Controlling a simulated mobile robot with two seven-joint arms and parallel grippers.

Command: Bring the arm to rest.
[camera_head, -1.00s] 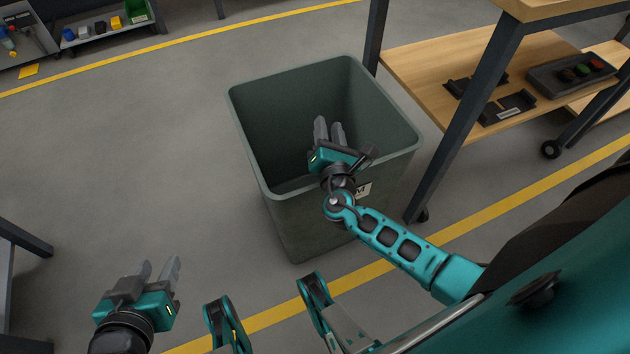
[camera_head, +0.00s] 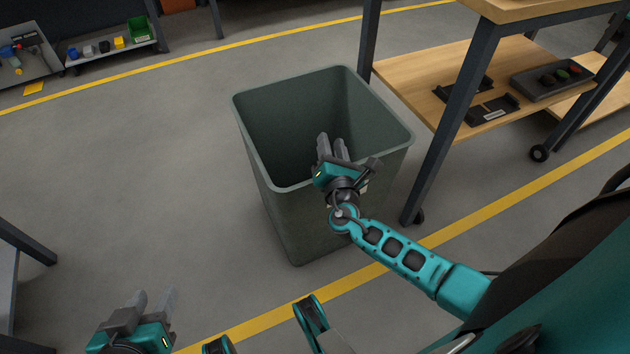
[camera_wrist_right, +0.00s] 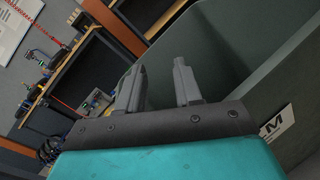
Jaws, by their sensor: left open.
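My right gripper (camera_head: 333,150) is over the near rim of a grey-green bin (camera_head: 285,215), its fingers pointing into the bin's mouth. In the right wrist view its two fingers (camera_wrist_right: 160,88) stand apart with nothing between them, and the bin wall (camera_wrist_right: 225,45) is behind them. My left gripper (camera_head: 154,305) is at the bottom left of the head view, over the floor, open and empty. The lower part of the left arm is cut off by the frame edge. The bottom of the bin is hidden.
A wooden-topped workbench (camera_head: 425,75) with dark legs stands right of the bin, with a dark control box (camera_head: 552,78) on its lower shelf. A dark frame (camera_head: 25,240) is at the left edge. The floor (camera_head: 150,170) left of the bin is clear.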

